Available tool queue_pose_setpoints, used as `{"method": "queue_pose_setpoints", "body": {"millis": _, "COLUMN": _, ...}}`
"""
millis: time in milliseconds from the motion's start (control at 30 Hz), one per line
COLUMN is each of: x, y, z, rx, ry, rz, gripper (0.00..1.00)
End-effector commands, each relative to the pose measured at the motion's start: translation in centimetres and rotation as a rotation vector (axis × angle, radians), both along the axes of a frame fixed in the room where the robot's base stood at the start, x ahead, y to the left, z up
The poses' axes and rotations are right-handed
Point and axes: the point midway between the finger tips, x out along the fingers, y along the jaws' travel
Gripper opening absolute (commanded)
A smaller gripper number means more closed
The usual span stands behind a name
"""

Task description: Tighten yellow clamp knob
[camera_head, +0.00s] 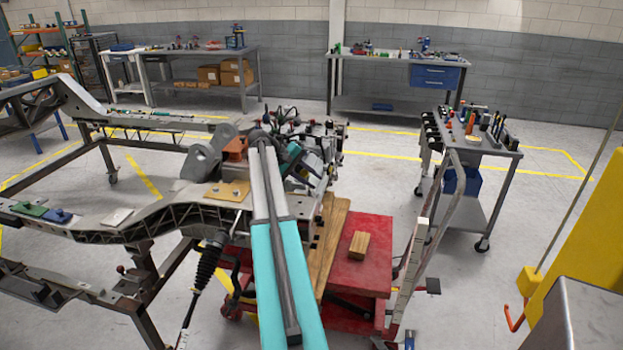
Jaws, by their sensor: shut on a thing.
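My white and teal arm (290,270) reaches up from the bottom middle to a chassis frame (150,217) on a stand. Its far end meets a crowded group of dark and metal fixture parts (325,150) at the right end of the frame. I cannot pick out my gripper's jaws there; they are hidden by the arm or lost in the clutter. I cannot make out a yellow clamp knob either. A tan plate (227,190) lies on the frame left of my arm, with a grey bracket (208,155) behind it.
A red cart (362,277) with a wooden block (359,245) stands right of my arm. A tool trolley (475,140) is farther right, and a yellow structure (590,250) is at the right edge. Workbenches line the back wall.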

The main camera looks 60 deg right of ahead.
Motion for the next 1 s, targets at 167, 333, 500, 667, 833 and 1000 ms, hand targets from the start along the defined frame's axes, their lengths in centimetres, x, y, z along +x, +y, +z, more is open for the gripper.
{"method": "queue_pose_setpoints", "body": {"millis": 167, "x": -0.3, "y": 0.0, "z": -0.4, "rx": 0.042, "ry": -0.129, "rz": -0.105, "gripper": 0.01}}
{"method": "queue_pose_setpoints", "body": {"millis": 333, "x": -0.1, "y": 0.3, "z": -0.7, "rx": 0.081, "ry": -0.254, "rz": -0.198, "gripper": 0.01}}
{"method": "queue_pose_setpoints", "body": {"millis": 500, "x": 0.2, "y": 0.6, "z": -1.0, "rx": 0.119, "ry": -0.377, "rz": -0.288, "gripper": 0.01}}
{"method": "queue_pose_setpoints", "body": {"millis": 667, "x": 0.4, "y": 0.9, "z": -1.2, "rx": 0.151, "ry": -0.476, "rz": -0.362, "gripper": 0.01}}
{"method": "queue_pose_setpoints", "body": {"millis": 833, "x": 0.7, "y": 1.1, "z": -1.4, "rx": 0.177, "ry": -0.556, "rz": -0.420, "gripper": 0.01}}
{"method": "queue_pose_setpoints", "body": {"millis": 1000, "x": 0.9, "y": 1.2, "z": -1.4, "rx": 0.191, "ry": -0.601, "rz": -0.454, "gripper": 0.01}}
